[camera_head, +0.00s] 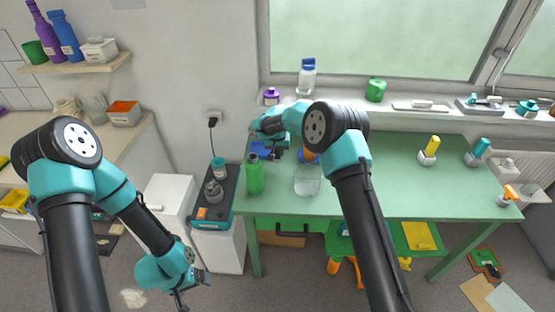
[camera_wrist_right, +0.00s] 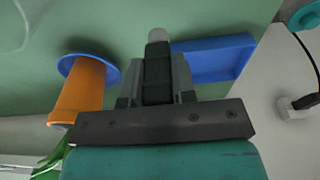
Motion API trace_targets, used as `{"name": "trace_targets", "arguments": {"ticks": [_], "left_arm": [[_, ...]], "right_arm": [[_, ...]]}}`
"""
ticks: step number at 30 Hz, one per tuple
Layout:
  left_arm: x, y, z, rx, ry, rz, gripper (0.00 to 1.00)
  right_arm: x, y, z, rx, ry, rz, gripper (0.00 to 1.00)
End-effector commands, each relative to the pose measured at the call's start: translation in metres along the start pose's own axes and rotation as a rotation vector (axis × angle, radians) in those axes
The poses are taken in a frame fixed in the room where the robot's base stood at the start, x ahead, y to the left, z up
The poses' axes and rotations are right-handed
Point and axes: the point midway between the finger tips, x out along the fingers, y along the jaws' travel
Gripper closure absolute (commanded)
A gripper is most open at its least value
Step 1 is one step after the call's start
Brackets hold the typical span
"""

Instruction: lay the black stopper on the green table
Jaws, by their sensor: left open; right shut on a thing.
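The green table (camera_head: 400,190) stands below the window; its top also fills much of the right wrist view (camera_wrist_right: 215,20). My right gripper (camera_head: 270,156) is over the table's left part, near its back. In the right wrist view its fingers (camera_wrist_right: 157,85) are shut on the black stopper (camera_wrist_right: 157,75), which has a pale grey end pointing away from the gripper. I cannot tell whether the stopper touches the table. My left gripper (camera_head: 190,287) is open and empty, low over the floor left of the table.
A blue tray (camera_wrist_right: 215,58) and an orange cylinder with a blue flange (camera_wrist_right: 82,88) flank the right gripper. A green bottle (camera_head: 255,178) and a clear beaker (camera_head: 307,181) stand nearer the front. The table's middle right (camera_head: 400,165) has free room.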

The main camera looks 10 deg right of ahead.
Motion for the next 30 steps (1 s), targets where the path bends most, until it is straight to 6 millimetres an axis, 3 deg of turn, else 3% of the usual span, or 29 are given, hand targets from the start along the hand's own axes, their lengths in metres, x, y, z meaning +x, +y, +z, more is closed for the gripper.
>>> {"name": "trace_targets", "arguments": {"ticks": [11,21,30], "left_arm": [[0.0,0.0,0.0,0.0,0.0,0.0,0.02],[0.0,0.0,0.0,0.0,0.0,0.0,0.02],[0.0,0.0,0.0,0.0,0.0,0.0,0.02]], "right_arm": [[0.005,0.0,0.001,0.001,0.0,0.0,0.98],[0.039,0.0,0.006,0.0,0.0,0.0,0.98],[0.04,0.0,0.006,0.0,0.0,-0.001,0.98]]}}
